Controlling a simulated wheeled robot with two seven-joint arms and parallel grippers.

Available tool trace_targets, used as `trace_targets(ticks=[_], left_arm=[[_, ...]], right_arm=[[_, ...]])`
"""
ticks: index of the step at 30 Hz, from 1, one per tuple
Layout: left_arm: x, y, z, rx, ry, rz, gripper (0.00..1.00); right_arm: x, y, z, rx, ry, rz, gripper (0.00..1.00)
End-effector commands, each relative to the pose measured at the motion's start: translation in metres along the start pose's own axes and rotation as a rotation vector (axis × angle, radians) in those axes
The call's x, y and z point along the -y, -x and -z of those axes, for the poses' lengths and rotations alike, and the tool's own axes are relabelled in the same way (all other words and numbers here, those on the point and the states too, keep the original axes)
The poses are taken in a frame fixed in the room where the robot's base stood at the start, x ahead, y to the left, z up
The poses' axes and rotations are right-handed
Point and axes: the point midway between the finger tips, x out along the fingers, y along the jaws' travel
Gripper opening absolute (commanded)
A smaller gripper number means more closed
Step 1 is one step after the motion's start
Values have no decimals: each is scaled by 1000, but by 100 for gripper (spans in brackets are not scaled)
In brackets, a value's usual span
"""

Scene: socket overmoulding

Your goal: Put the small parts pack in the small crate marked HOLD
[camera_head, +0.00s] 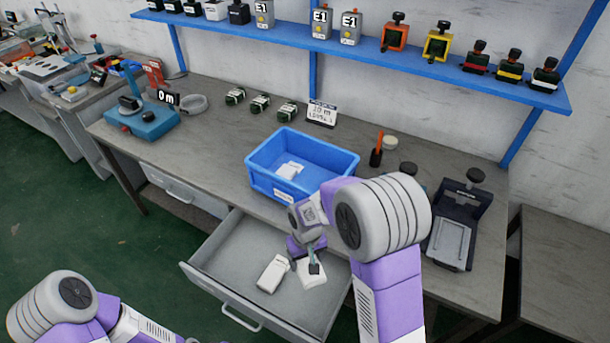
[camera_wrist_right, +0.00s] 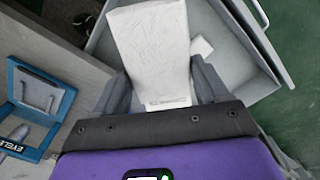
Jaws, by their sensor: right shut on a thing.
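A white pack (camera_head: 308,272) is held in my right gripper (camera_head: 314,267), over the right part of the open drawer. In the right wrist view the same pack (camera_wrist_right: 148,45) is a pale, wrinkled slab between the two dark fingers. Another white pack (camera_head: 273,274) lies in the drawer just left of it. A blue crate (camera_head: 262,182) stands on the bench behind the drawer, with white packs (camera_head: 290,170) inside and a front label too small to read. My left gripper is out of view; only part of the left arm shows at lower left.
The drawer (camera_head: 225,240) is pulled out below the bench (camera_head: 225,130). Right of the crate stand an orange-handled tool (camera_head: 377,150) and a dark press-like device (camera_head: 455,222). A small sign (camera_head: 321,113) stands behind the crate. A blue shelf (camera_head: 400,66) hangs above.

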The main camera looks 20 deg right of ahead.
Motion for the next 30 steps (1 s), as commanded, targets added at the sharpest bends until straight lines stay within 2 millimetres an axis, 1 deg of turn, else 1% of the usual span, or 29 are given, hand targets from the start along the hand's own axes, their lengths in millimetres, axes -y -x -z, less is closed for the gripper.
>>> trace_targets(ticks=[1, 2, 4, 6, 15, 23, 30], left_arm=[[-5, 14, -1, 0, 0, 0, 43], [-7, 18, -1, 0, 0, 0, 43], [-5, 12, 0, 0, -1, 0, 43], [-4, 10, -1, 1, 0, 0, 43], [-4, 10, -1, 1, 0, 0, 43], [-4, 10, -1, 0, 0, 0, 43], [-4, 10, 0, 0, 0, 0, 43]], right_arm=[[-1, 15, 0, 0, -2, 0, 43], [-1, 20, 0, 0, -2, 0, 43], [-1, 11, -2, 8, -3, 4, 43], [-1, 9, -2, 11, -2, 5, 43], [-2, 11, 0, -2, -4, 1, 43], [-45, 34, 43, -4, -273, -1, 43], [-95, 62, 92, -4, -586, -1, 43]])
